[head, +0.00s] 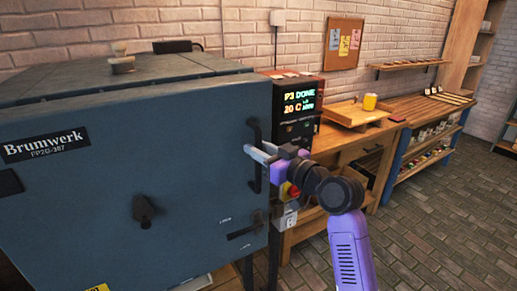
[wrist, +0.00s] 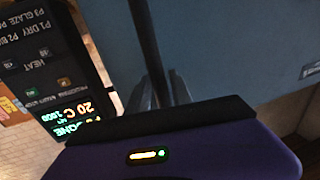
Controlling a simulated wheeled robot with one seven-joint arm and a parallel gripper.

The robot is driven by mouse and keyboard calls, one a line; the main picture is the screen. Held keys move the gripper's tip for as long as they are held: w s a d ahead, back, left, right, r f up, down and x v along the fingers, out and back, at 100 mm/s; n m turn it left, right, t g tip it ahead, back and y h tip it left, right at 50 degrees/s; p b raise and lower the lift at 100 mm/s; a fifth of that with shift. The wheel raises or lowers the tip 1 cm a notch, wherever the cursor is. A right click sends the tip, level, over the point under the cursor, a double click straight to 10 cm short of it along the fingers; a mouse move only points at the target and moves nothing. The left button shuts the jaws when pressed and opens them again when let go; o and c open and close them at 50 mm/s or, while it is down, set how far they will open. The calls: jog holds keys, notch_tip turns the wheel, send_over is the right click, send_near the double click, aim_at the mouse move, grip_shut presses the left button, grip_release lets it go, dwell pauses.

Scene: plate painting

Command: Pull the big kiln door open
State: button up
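The big kiln (head: 110,215) fills the left of the head view, a blue-grey box labelled Brumwerk. Its front door (head: 190,165) looks closed against the body. A dark vertical bar handle (head: 257,182) stands near the door's right edge. My gripper (head: 250,151) reaches it from the right at mid-height. In the wrist view the handle (wrist: 151,45) runs down between my two fingers (wrist: 160,92), one close on each side, so the gripper appears shut on it. The lower contact is hidden by the gripper body. A dark latch lever (head: 245,231) sits below the handle, roughly level.
A control box (head: 298,105) reading "P3 DONE" and 20 C stands right of the kiln. A red button (head: 292,190) is below it. The brick floor (head: 430,220) at right is clear.

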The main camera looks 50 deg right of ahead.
grip_shut()
dwell(1.2)
